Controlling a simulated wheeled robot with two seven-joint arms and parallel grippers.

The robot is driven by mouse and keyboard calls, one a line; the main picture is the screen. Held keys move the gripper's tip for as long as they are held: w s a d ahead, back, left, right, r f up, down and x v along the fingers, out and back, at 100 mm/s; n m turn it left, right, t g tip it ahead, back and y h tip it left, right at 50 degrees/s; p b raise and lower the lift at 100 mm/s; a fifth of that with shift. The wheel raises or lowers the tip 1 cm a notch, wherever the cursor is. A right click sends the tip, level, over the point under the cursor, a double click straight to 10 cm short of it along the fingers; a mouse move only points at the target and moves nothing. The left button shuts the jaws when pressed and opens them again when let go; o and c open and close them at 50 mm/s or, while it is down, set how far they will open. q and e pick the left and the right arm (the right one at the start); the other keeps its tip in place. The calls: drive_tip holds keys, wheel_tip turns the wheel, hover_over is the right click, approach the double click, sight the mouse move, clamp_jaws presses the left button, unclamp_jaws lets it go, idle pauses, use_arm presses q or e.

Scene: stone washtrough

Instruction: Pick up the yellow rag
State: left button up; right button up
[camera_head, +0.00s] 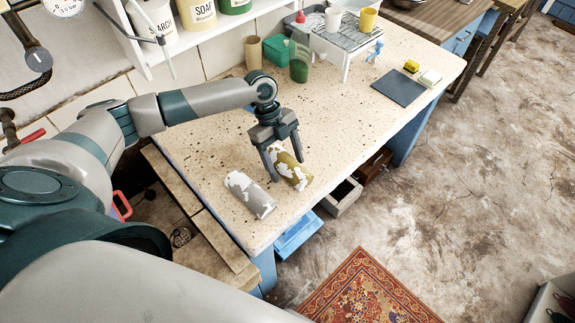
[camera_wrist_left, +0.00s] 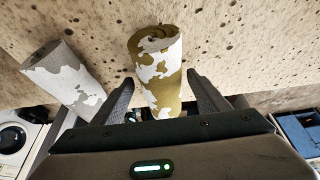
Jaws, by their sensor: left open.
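The yellow rag (camera_head: 294,174) is a rolled cloth patched mustard and white, lying near the front edge of the speckled worktop. My left gripper (camera_head: 284,167) points down over it, open, with a finger to each side. In the left wrist view the yellow rag (camera_wrist_left: 158,62) lies between the two spread fingers of the left gripper (camera_wrist_left: 160,88). I cannot tell whether the fingers touch it. My right gripper is not in view.
A grey and white rolled rag (camera_head: 248,195) lies close to the left. The worktop (camera_head: 345,125) is bare to the right, up to a dark slate (camera_head: 399,87). A green bottle (camera_head: 299,60) and a small rack (camera_head: 345,40) with cups stand at the back.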

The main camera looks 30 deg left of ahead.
sight(290, 163)
use_arm(q)
drive_tip(key=shift+c, duration=0.3)
drive_tip(key=c, duration=1.2)
drive_tip(key=shift+r, duration=0.2)
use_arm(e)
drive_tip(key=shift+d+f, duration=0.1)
